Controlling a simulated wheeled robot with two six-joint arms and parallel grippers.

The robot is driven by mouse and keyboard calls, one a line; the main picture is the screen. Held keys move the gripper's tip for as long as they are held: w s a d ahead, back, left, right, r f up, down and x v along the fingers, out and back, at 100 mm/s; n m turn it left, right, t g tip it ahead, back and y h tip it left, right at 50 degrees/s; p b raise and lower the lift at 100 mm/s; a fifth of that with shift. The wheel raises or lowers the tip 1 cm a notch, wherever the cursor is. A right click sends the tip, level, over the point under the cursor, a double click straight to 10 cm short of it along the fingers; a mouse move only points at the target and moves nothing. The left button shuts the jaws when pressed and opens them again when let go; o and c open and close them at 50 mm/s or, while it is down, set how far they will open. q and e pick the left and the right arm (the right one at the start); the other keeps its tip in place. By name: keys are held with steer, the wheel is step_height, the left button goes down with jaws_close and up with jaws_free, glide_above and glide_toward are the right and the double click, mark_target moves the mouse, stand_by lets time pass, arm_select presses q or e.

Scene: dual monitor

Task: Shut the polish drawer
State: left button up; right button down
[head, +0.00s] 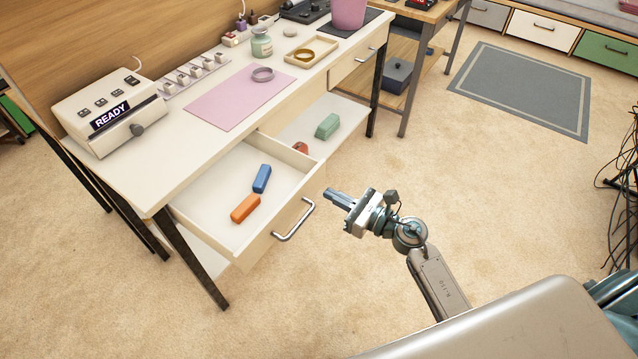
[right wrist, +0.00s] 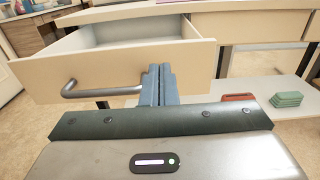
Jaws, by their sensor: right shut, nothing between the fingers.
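The polish drawer (head: 215,212) is pulled well out of the white bench, with a blue bar (head: 262,178) and an orange bar (head: 245,208) lying inside. Its front panel carries a metal handle (head: 295,222). My right gripper (head: 328,193) is shut and empty, just in front of the drawer front, near its right end. In the right wrist view the shut fingers (right wrist: 159,84) point at the drawer front (right wrist: 110,72), to the right of the handle (right wrist: 100,90). I cannot tell whether the fingertips touch the panel. My left gripper is not in view.
The white bench (head: 180,165) holds a READY machine (head: 110,110), a pink mat (head: 240,97) and a jar (head: 262,43). A lower shelf (head: 340,108) carries a green block (head: 327,126) and a red item. A second drawer (head: 352,68) is closed.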

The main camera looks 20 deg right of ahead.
mark_target(308, 183)
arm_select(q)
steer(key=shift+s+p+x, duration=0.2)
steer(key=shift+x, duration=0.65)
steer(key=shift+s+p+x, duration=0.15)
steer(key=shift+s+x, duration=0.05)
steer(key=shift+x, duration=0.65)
arm_select(e)
steer(key=shift+x, duration=2.35)
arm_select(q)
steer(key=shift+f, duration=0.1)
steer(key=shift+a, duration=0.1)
